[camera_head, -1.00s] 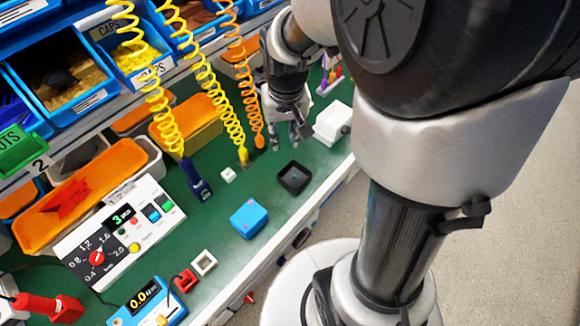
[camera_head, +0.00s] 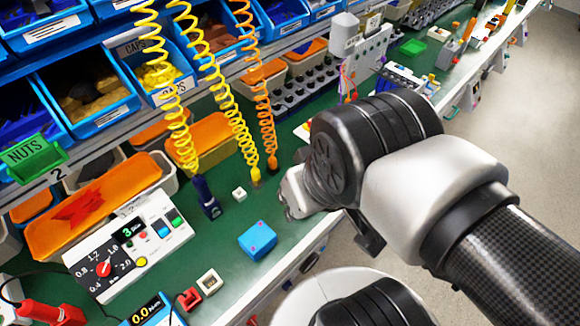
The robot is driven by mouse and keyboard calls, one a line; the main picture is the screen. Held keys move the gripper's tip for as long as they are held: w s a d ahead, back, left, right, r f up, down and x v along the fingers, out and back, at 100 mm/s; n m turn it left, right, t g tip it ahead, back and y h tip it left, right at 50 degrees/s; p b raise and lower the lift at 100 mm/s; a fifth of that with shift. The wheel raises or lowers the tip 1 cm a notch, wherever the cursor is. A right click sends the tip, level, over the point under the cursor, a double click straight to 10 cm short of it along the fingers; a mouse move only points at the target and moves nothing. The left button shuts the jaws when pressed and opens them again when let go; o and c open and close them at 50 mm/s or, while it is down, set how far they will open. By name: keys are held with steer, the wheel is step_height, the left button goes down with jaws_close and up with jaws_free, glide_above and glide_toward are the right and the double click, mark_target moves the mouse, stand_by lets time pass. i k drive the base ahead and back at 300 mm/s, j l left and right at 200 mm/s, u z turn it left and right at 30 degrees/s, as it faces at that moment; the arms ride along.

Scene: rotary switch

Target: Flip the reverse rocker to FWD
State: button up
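The white control box (camera_head: 130,247) sits at the left of the green bench. It has a red rotary knob (camera_head: 104,269), a green-lit display (camera_head: 129,230), small round buttons, a dark and blue rocker (camera_head: 162,229) and a green rocker (camera_head: 176,219). The lettering by the rockers is too small to read, so I cannot tell which one is the reverse rocker or its position. The pale end part of my arm (camera_head: 297,192) is over the bench, right of the blue cube and well away from the box. My fingers cannot be made out clearly there.
A blue cube (camera_head: 257,241), a small white block (camera_head: 239,193) and a dark blue tool (camera_head: 206,197) stand between my arm and the box. Coiled hoses (camera_head: 263,120) hang above the bench. Orange-lidded bins (camera_head: 90,207) stand behind the box. A digital meter (camera_head: 150,312) is in front.

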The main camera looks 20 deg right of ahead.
mark_target(160, 227)
steer(key=u, duration=0.4)
steer(key=j+u, duration=0.15)
steer(key=u, duration=0.65)
steer(key=i+j, duration=0.05)
